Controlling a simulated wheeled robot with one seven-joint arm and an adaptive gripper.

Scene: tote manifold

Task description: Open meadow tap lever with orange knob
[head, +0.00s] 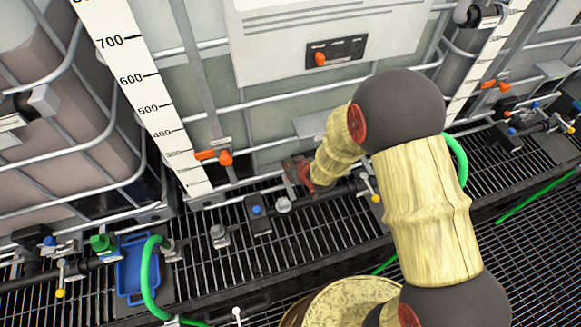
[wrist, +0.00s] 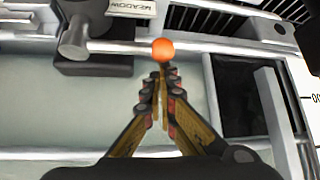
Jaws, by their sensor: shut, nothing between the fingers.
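In the wrist view the orange knob (wrist: 163,50) shows as a round ball just beyond my fingertips, in front of a pale horizontal bar. The lever arm behind the knob cannot be made out. A white plate reading MEADOW (wrist: 130,8) is on a dark fitting (wrist: 88,62) to the upper left of the knob. My gripper (wrist: 161,78) is shut and empty, its tips close below the knob in the picture; whether they touch it is unclear. In the head view my arm reaches down towards the pipe row, and the gripper's fingers cannot be made out.
A pale bar (wrist: 225,47) runs behind the knob. In the head view stand caged totes with a white scale (head: 140,85), an orange-handled clip (head: 226,157), a blue tray (head: 131,268) and a green hose (head: 147,280). Black grating (head: 240,240) lies below.

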